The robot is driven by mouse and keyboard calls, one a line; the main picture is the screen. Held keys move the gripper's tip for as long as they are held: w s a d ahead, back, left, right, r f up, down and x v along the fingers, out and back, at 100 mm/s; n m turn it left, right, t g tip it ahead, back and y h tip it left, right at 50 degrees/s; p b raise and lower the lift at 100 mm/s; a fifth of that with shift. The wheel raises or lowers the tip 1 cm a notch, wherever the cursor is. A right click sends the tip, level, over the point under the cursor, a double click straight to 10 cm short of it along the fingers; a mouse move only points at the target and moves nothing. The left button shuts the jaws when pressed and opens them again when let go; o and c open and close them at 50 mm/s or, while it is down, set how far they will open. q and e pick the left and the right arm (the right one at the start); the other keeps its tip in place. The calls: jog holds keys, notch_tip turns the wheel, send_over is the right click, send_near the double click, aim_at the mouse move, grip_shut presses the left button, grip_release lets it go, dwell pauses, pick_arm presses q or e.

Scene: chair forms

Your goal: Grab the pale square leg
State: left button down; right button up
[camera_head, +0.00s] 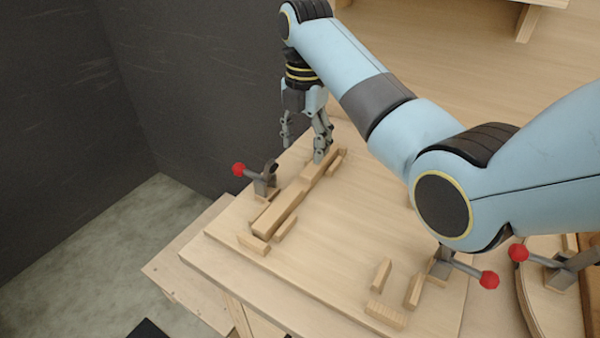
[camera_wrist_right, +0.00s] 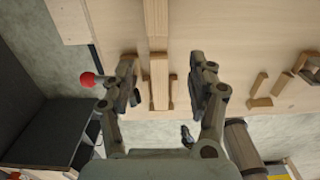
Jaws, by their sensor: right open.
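The pale square leg (camera_head: 281,208) is a long light wooden bar lying on the wooden board between small wooden blocks at the left. My right gripper (camera_head: 303,143) is above the far end of the leg, fingers pointing down. It is open, and nothing is between its fingers in the head view. In the right wrist view the leg (camera_wrist_right: 159,82) runs up and down the picture between the two open fingers (camera_wrist_right: 165,92), nearer the left finger. Whether the fingers are level with the leg is hard to tell. My left gripper is not in view.
A toggle clamp with a red knob (camera_head: 239,169) stands left of the leg, close to the right gripper. Another red-knobbed clamp (camera_head: 489,280) and several small blocks (camera_head: 386,315) are at the board's right. The board's middle (camera_head: 335,235) is clear. A dark wall (camera_head: 190,80) rises behind.

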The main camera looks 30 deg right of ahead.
send_over(301, 187)
jog(key=f, duration=0.4)
jog(key=shift+d+f, duration=0.35)
jog(key=shift+f, duration=0.05)
jog(key=f, duration=0.5)
jog(key=shift+a+f, duration=0.3)
jog(key=shift+a, duration=0.05)
grip_shut()
